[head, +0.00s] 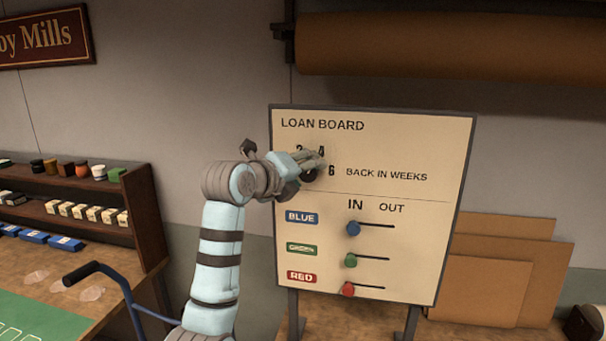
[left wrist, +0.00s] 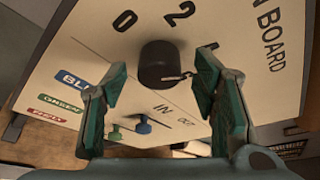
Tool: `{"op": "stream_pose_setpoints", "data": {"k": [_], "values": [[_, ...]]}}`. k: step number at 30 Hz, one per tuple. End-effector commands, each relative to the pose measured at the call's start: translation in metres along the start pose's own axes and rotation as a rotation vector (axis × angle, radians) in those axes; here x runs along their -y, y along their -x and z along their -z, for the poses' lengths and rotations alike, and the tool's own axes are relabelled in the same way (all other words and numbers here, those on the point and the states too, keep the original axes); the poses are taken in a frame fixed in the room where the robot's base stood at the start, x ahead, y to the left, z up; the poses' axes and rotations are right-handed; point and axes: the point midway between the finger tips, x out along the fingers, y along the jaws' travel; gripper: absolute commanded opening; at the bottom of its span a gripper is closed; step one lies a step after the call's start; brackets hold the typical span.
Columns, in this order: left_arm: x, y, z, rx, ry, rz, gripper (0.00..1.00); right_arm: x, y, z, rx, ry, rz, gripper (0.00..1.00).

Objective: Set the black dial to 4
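The loan board (head: 400,130) stands upright with numbers around a black dial (head: 308,175). In the head view 2, 4 and 6 show, and my left gripper (head: 317,162) partly covers the dial. In the left wrist view the dial (left wrist: 158,58) is a black round knob, with 0 and 2 beside it. A pale pointer mark sits at its lower right, toward the right finger; the number it meets is hidden. My left gripper (left wrist: 161,72) is open, its green fingers on either side of the dial. I cannot tell whether they touch it. My right gripper is not in view.
Below the dial are blue (head: 353,228), green (head: 351,260) and red (head: 348,289) slider knobs, all at the IN side. Shelves (head: 70,215) stand left, with a blue tubular handle (head: 112,272) in front. Brown panels (head: 500,270) lean right. A brown roll (head: 450,48) hangs above.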

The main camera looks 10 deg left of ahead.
Motion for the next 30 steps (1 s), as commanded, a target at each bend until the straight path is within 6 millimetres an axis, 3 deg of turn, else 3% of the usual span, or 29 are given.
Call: {"op": "stream_pose_setpoints", "data": {"k": [5, 8, 18, 21, 30], "values": [[-0.001, 0.001, 0.001, -0.003, 0.001, -0.002, 0.54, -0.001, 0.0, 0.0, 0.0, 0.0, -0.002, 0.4], [-0.001, 0.012, 0.0, -0.001, 0.001, 0.0, 0.54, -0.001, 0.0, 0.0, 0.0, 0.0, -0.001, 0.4], [-0.001, 0.1, -0.002, 0.003, -0.001, 0.0, 0.54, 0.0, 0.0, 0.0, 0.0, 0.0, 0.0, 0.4], [-0.001, 0.114, -0.001, 0.001, 0.0, -0.001, 0.54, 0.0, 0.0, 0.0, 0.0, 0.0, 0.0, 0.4], [-0.002, 0.119, 0.0, -0.002, 0.001, -0.002, 0.54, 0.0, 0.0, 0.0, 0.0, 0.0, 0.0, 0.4]]}}
